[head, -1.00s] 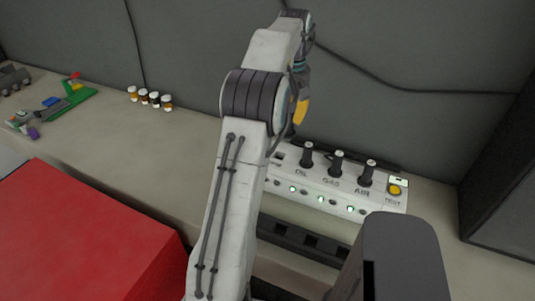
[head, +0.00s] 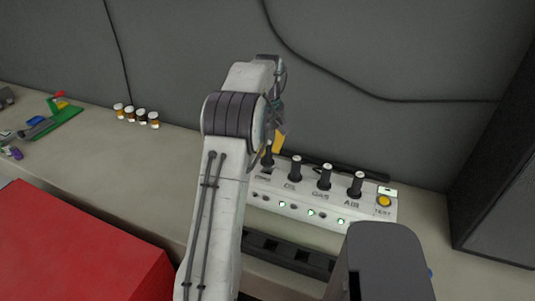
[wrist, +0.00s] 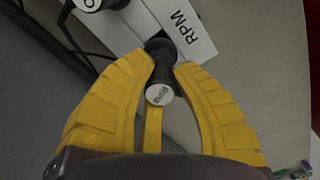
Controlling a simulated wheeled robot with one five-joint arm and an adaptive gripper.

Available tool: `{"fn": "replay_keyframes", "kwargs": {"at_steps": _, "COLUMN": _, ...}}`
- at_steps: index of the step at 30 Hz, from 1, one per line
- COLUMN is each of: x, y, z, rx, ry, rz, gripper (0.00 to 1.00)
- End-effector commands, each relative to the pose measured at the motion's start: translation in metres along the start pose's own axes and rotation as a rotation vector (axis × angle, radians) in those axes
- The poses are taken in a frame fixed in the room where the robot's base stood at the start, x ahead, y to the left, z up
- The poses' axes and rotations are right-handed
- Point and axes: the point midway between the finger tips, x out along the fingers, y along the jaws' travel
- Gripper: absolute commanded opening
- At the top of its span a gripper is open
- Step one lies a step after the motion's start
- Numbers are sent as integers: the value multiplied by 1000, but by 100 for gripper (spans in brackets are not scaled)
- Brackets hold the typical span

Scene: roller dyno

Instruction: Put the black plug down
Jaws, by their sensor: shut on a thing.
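The black plug (wrist: 162,68) has a pale round end cap and shows between my gripper's yellow fingers in the wrist view. My gripper (wrist: 168,62) is shut on it. The plug's dark lower end is over the RPM end of the white console (wrist: 192,28). I cannot tell whether it is seated or just above the surface. In the head view, the plug (head: 266,158) is upright at the console's left end, with a yellow finger of my gripper (head: 278,144) just above it. My arm hides part of that end.
Plugs stand upright at OIL (head: 295,168), GAS (head: 325,177) and AIR (head: 358,184). A yellow TEST button (head: 384,201) is at the right. A dark slotted rail (head: 290,254) lies in front. A red box (head: 75,245) and several small jars (head: 137,115) are left.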

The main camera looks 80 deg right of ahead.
Motion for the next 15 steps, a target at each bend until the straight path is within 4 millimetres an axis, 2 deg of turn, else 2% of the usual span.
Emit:
{"fn": "replay_keyframes", "kwargs": {"at_steps": 6, "x": 21, "y": 0, "z": 0, "rx": 1, "ry": -1, "rz": -2, "gripper": 0}}
{"fn": "replay_keyframes", "kwargs": {"at_steps": 15, "x": 23, "y": 0, "z": 0, "rx": 1, "ry": 0, "rz": 0, "gripper": 0}}
